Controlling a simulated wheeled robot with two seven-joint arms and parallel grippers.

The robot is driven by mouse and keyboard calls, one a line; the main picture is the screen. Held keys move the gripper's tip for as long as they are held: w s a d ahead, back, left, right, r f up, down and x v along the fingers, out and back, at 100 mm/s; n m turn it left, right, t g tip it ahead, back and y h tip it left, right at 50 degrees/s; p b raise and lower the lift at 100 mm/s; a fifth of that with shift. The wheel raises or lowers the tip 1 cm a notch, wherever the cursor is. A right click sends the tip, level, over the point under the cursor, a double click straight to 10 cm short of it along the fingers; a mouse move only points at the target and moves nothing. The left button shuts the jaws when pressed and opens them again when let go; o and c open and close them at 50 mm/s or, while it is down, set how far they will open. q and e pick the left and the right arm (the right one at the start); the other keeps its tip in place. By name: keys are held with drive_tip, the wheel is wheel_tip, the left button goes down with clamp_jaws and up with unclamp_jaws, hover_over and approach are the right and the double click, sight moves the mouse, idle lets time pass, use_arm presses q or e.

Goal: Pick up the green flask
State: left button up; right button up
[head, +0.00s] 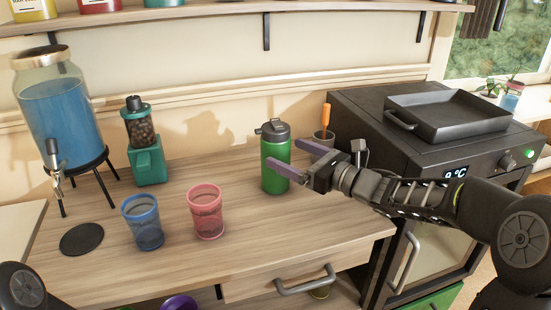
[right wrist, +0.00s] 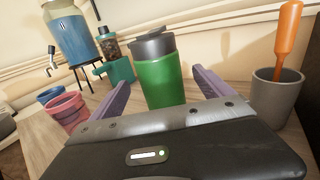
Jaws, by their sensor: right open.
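The green flask (head: 275,160) with a dark grey lid stands upright on the wooden counter, right of the pink cup. My right gripper (head: 292,160) reaches in from the right at the flask, its purple fingers open. In the right wrist view the green flask (right wrist: 160,80) stands upright ahead, between the directions of the two spread fingers of my right gripper (right wrist: 160,98). I cannot tell whether the fingers touch it. The flask's lower part is hidden behind the gripper body in that view. My left gripper is not in view; only a bit of dark arm shows at lower left.
A grey cup (head: 323,142) holding an orange-handled tool stands close behind my right gripper. A pink cup (head: 206,212), a blue cup (head: 143,222), a green coffee grinder (head: 147,160) and a blue drink dispenser (head: 62,115) stand left. A dark oven (head: 400,135) with a pan (head: 450,114) is right.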

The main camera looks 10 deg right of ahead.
sight(275, 147)
drive_tip(key=x, duration=0.5)
drive_tip(key=shift+p, duration=0.3)
clamp_jaws()
drive_tip(key=shift+r, duration=0.1)
idle(1.1)
